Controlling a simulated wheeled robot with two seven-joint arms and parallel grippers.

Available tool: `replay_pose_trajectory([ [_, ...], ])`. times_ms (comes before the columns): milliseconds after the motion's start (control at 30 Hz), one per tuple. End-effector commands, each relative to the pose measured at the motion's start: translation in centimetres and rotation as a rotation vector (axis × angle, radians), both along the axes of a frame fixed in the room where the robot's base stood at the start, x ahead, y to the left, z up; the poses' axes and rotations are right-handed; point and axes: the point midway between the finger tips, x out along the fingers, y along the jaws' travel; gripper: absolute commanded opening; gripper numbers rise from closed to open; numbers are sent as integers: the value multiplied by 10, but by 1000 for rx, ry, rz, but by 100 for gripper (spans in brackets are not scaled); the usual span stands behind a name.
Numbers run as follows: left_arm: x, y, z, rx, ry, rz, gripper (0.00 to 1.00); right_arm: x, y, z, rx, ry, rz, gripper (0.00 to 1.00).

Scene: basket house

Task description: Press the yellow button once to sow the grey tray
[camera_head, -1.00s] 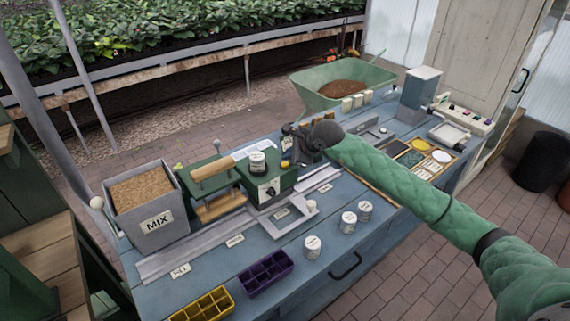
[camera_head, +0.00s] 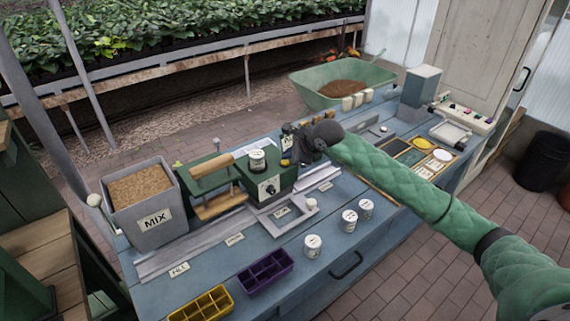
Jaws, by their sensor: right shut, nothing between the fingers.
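The yellow button (camera_head: 285,163) is a small spot at the back right of the green machine box (camera_head: 268,188), mostly hidden by my right gripper (camera_head: 291,157). This dark gripper is shut and empty, with its fingertips at or just over the button; I cannot tell whether they touch. A grey square tray-like frame (camera_head: 266,221) lies on the bench in front of the green box. A paler grey tray (camera_head: 450,132) sits at the far right end. I cannot tell which is the task's grey tray. My left gripper is not in view.
A grey MIX bin (camera_head: 155,222) and a press with a wooden handle (camera_head: 212,166) stand left of the green box. Purple (camera_head: 265,273) and yellow (camera_head: 203,304) trays and several white jars line the front edge. A green barrow (camera_head: 343,83) stands behind.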

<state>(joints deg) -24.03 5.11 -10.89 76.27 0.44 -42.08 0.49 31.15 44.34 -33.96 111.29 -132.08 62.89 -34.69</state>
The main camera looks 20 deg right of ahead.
Motion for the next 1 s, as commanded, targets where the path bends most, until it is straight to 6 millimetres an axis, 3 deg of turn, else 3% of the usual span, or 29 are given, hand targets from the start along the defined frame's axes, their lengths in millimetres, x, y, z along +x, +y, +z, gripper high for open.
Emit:
replay_pose_trajectory([
  [1000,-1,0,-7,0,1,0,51,0,0,-5,0,0,0,0],
])
